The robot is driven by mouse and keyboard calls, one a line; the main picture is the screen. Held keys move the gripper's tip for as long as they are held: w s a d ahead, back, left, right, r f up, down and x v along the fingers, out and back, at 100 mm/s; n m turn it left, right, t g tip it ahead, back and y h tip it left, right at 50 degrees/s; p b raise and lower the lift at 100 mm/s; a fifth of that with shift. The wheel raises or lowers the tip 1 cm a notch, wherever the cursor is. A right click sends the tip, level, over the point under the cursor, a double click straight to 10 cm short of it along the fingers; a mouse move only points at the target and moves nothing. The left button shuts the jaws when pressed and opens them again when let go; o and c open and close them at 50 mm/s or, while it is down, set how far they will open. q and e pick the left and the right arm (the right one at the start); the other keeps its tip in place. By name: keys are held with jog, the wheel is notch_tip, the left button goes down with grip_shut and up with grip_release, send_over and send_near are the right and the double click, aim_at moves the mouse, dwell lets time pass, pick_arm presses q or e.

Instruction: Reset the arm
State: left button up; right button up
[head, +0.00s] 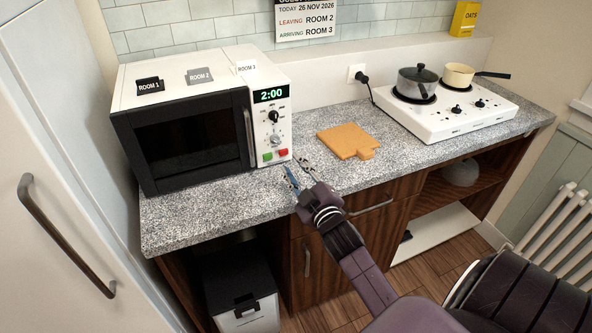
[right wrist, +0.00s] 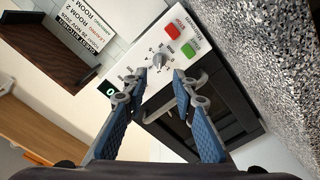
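My right arm comes in from the lower right in the head view. Its gripper (head: 298,172) is over the front edge of the counter, just right of the microwave's lower right corner. In the right wrist view the two blue-padded fingers (right wrist: 160,92) stand apart with nothing between them, so it is open and empty. Beyond the fingers are the control panel and dark door of the white microwave (head: 190,113), whose panel also shows in the wrist view (right wrist: 190,57). Its display reads 2:00 and its door looks shut. My left gripper is not in view.
An orange cutting board (head: 348,140) lies on the speckled counter (head: 225,203) right of my gripper. A white hob (head: 450,115) carries a grey lidded pot (head: 417,82) and a cream pan (head: 459,75). A dark bin (head: 240,290) stands below; a white door (head: 70,190) is at left.

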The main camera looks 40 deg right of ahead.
jog(key=shift+s+a, duration=0.1)
jog(key=shift+s, duration=0.4)
